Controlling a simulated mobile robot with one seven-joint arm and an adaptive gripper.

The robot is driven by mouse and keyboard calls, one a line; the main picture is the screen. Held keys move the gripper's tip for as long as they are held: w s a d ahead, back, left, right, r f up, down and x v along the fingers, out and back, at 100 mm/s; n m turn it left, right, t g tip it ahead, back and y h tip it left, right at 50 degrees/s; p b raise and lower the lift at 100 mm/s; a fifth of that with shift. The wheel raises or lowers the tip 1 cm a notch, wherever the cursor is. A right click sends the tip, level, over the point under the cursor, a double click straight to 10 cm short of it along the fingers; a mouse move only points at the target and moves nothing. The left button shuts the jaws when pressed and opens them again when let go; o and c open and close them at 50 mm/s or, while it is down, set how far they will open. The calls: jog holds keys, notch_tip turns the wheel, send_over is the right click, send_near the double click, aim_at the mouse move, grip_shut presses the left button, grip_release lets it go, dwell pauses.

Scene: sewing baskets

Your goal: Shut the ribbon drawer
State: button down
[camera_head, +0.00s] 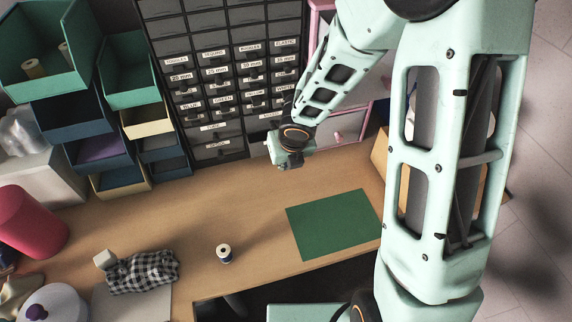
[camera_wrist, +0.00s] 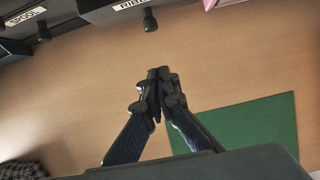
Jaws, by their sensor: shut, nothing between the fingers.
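The ribbon drawer (camera_wrist: 112,12) is at the top of the wrist view, with a dark front, a partly cut-off white label and a round black knob (camera_wrist: 150,20). Its front stands out further than the drawer labelled SPOOL (camera_wrist: 22,18) to its left. In the head view my arm's end hides most of that part of the cabinet. My gripper (camera_wrist: 158,76) is shut and empty, its fingertips together over the bare table, apart from the knob and below it in the wrist view. The gripper's end (camera_head: 290,156) also shows in the head view, in front of the cabinet's lower right.
The dark drawer cabinet (camera_head: 222,106) stands at the back, with stacked bins (camera_head: 98,149) to its left. A green mat (camera_head: 334,224) lies on the right of the table. A thread spool (camera_head: 224,253) and checked cloth (camera_head: 143,272) lie nearer. The table's middle is clear.

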jog(key=shift+b+x, duration=0.45)
jog(key=shift+x, duration=0.7)
jog(key=shift+w+a+p, duration=0.2)
jog(key=shift+w+p, duration=0.05)
jog(key=shift+w, duration=0.4)
jog(key=shift+w+a+p, duration=0.2)
jog(key=shift+w+p, duration=0.1)
jog(key=shift+w, duration=0.35)
jog(key=shift+w+a+p, duration=0.2)
jog(key=shift+w+p, duration=0.05)
jog(key=shift+w, duration=0.4)
